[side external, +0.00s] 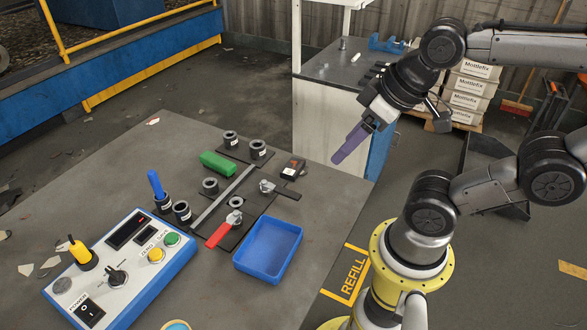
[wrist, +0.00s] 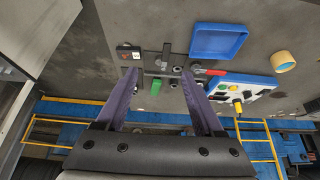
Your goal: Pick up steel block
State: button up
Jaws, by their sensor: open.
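A long, narrow grey metal bar (side external: 224,196) lies across the black fixture plate on the table and is the most steel-like block I can make out. I cannot tell for certain that it is the steel block. My gripper (side external: 350,146), with purple fingers, hangs above the right side of the table, well apart from the bar. In the wrist view my gripper (wrist: 158,76) has its two fingers wide apart with nothing between them. The fixture shows small and far beyond the fingertips.
Black ring sockets (side external: 211,186), a green block (side external: 218,163) and a red-handled clamp (side external: 224,230) surround the bar. A blue tray (side external: 242,265) sits in front, empty. A control box (side external: 120,268) stands front left. A white bench (side external: 326,110) stands behind.

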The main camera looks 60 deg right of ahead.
jog(key=o, duration=0.4)
